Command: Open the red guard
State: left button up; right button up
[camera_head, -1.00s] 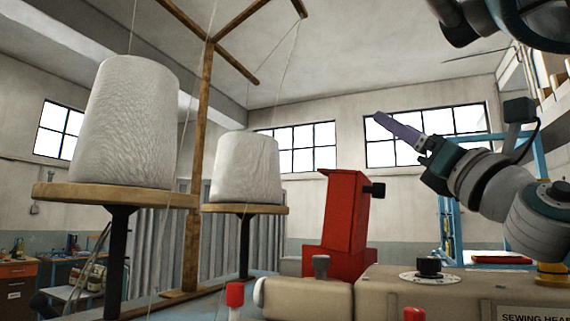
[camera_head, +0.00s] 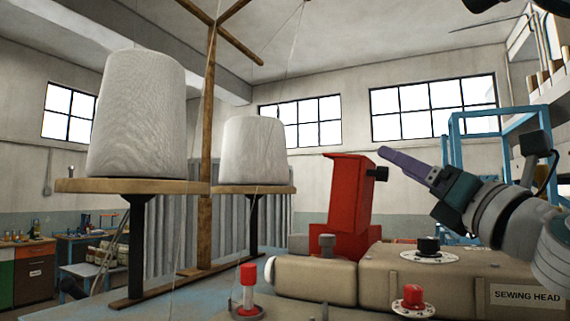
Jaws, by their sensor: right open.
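The red guard (camera_head: 350,198) stands upright behind the beige sewing head (camera_head: 440,272), with a small black knob (camera_head: 378,174) on its upper right side. My right gripper (camera_head: 384,152) comes in from the right, its purple fingers pointing left and up. The fingertips appear close to the knob in the picture, slightly above it; I cannot tell the depth between them. Nothing shows between the fingers, which are seen edge-on. My left gripper is not in view.
Two large white thread cones (camera_head: 138,115) (camera_head: 250,150) stand on wooden discs at the left beside a wooden post (camera_head: 207,150). Open air lies above the guard.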

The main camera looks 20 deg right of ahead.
jog(key=w+a+r+m+y, duration=0.1)
jog(key=a+r+m+y, duration=0.1)
jog(key=y, duration=0.1)
jog(key=m+g+h, duration=0.4)
jog(key=m+g, duration=0.1)
jog(key=m, duration=0.9)
send_near(385, 174)
jog(key=w+d, duration=0.1)
jog(key=shift+w+d+r+p, duration=0.1)
jog(key=shift+w+d+p, duration=0.1)
jog(key=shift+w+p, duration=1.5)
jog(key=shift+w+d+r+p, duration=0.1)
jog(key=shift+w+d+p, duration=0.15)
jog(key=shift+w+p, duration=1.4)
jog(key=shift+w+d+p, duration=0.2)
jog(key=shift+w+p, duration=1.4)
jog(key=shift+p, duration=0.1)
jog(key=shift+c, duration=0.2)
